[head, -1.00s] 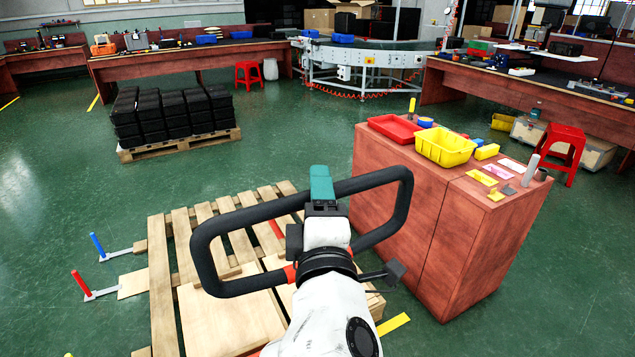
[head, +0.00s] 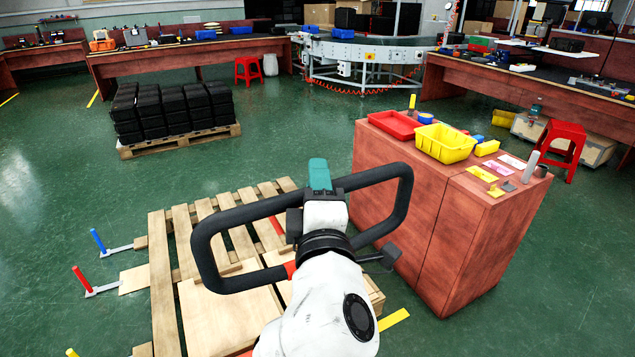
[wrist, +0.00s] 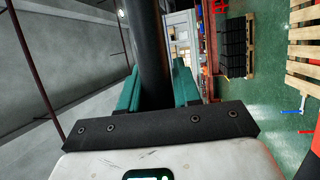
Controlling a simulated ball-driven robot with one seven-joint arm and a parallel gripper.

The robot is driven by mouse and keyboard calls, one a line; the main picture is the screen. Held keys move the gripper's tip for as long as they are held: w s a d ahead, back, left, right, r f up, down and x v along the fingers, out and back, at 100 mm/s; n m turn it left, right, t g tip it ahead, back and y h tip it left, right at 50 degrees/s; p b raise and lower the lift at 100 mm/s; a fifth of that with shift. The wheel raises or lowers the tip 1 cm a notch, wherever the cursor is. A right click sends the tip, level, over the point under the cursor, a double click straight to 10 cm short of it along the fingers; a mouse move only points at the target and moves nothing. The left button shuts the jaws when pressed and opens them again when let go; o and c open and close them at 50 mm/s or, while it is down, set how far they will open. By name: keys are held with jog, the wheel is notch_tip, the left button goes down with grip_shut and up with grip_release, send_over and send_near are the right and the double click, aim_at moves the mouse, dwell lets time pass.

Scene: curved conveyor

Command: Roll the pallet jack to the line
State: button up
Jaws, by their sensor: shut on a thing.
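The pallet jack's black loop handle (head: 235,217) stands in front of me in the head view, with a small red part showing near its lower edge. My gripper (head: 319,176) is shut on the top bar of the handle near its middle. In the wrist view the black bar (wrist: 152,55) passes between the teal fingers of my gripper (wrist: 156,88). The rest of the jack is mostly hidden behind my arm and the handle. An empty wooden pallet (head: 163,285) lies on the floor beyond and below the handle.
A reddish wooden cabinet (head: 455,235) with a red tray (head: 395,125) and yellow bin (head: 445,144) stands close on the right. A pallet of black crates (head: 172,112) is at the back left. The curved conveyor (head: 360,55) is far back. Green floor is open at left.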

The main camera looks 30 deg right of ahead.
jog(key=shift+f, duration=0.1)
grip_shut()
jog(key=shift+s, duration=1.5)
jog(key=o, duration=0.9)
grip_release()
jog(key=shift+w, duration=0.2)
jog(key=shift+s, duration=0.1)
jog(key=shift+b+v, duration=0.7)
jog(key=shift+v, duration=4.6)
